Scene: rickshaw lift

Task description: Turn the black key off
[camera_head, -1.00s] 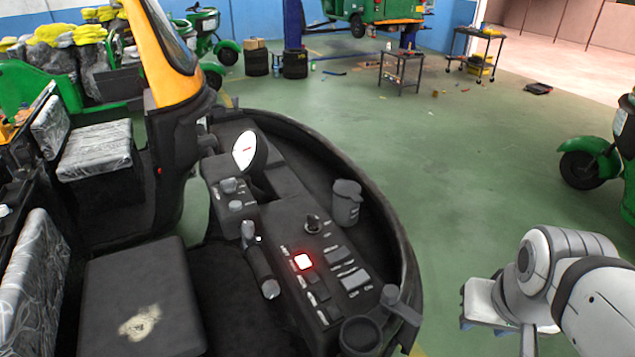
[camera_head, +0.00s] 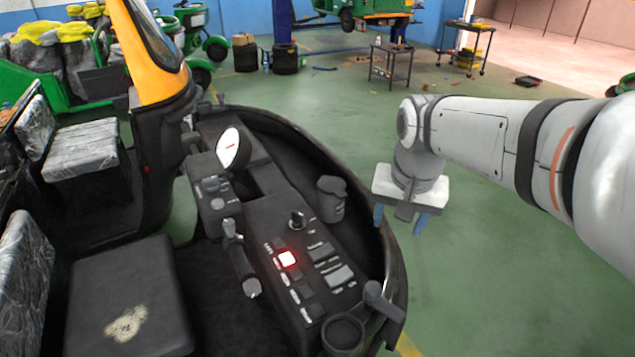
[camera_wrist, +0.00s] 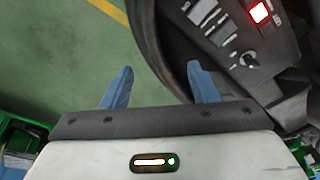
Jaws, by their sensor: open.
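The black key (camera_head: 297,221) is a small dark knob standing on the dashboard panel (camera_head: 316,300) of the open rickshaw, between the grey cup and the red-lit button. A small knob that looks like it also shows in the wrist view (camera_wrist: 249,60), near the right edge. My gripper (camera_head: 398,226) has two blue fingers pointing down and spread apart, with nothing between them. It hangs to the right of the panel, just outside the curved black rim. In the wrist view my gripper (camera_wrist: 160,68) has floor and part of the black rim beyond its fingers.
The curved rim (camera_head: 392,270) lies between my gripper and the panel. A grey cup (camera_head: 331,199) stands beside the key.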

